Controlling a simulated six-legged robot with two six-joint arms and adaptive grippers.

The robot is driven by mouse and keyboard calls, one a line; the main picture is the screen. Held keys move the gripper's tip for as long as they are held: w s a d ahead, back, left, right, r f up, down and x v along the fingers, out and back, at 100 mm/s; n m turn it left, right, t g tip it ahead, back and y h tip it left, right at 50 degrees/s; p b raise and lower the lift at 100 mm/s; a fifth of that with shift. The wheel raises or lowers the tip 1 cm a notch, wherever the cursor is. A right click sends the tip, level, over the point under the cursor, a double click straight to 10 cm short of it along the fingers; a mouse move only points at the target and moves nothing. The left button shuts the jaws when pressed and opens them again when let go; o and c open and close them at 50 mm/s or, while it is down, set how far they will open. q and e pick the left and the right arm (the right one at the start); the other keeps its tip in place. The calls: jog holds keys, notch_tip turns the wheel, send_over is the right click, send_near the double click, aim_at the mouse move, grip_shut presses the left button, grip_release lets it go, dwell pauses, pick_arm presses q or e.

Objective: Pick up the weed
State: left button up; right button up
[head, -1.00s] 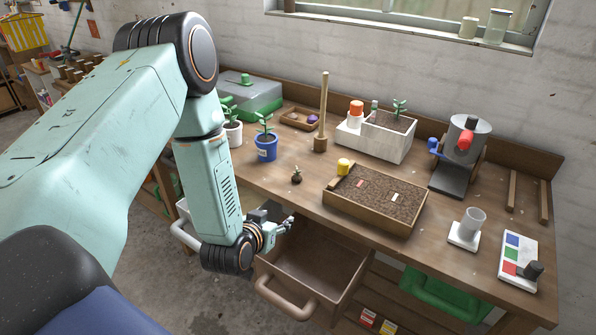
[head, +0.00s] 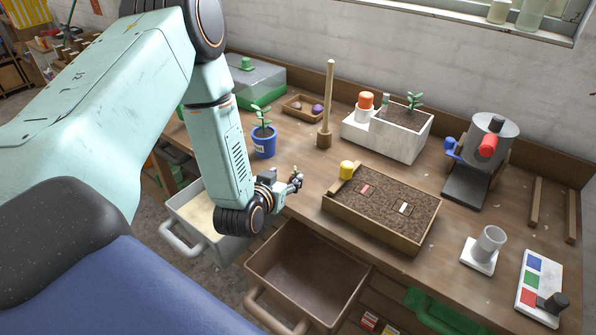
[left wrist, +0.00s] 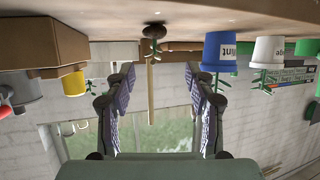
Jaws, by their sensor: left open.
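The weed, a small dark brown root clump (left wrist: 154,31) with a bit of green, sits on the bench top. In the left wrist view, which is upside down, it is centred beyond the gap between my fingers. In the head view it is mostly hidden by my left gripper (head: 296,181). In the left wrist view that gripper (left wrist: 160,75) is open, its two fingers spread wide with nothing between them. It is low over the bench near the front edge, pointing at the weed and apart from it. My right gripper is not in view.
A soil tray (head: 382,212) with a yellow knob stands right of the weed. A blue pot (head: 264,144) and an upright wooden dibber (head: 327,105) stand behind. An open brown drawer (head: 300,272) and a pale drawer (head: 187,213) jut out in front.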

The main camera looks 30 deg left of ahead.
aim_at(294, 175)
pick_arm(q)
jog(key=shift+x, duration=0.8)
jog(key=shift+w+f, duration=0.35)
jog(key=shift+w, duration=0.15)
jog(key=x, duration=0.4)
jog(key=shift+d+f, duration=0.25)
jog(key=shift+d, duration=0.1)
jog(key=shift+w+a+f, duration=0.1)
jog(key=shift+w+a, duration=0.05)
jog(key=shift+w, duration=0.1)
jog(key=shift+s, duration=0.1)
jog(key=shift+c, duration=0.7)
jog(key=c, duration=0.9)
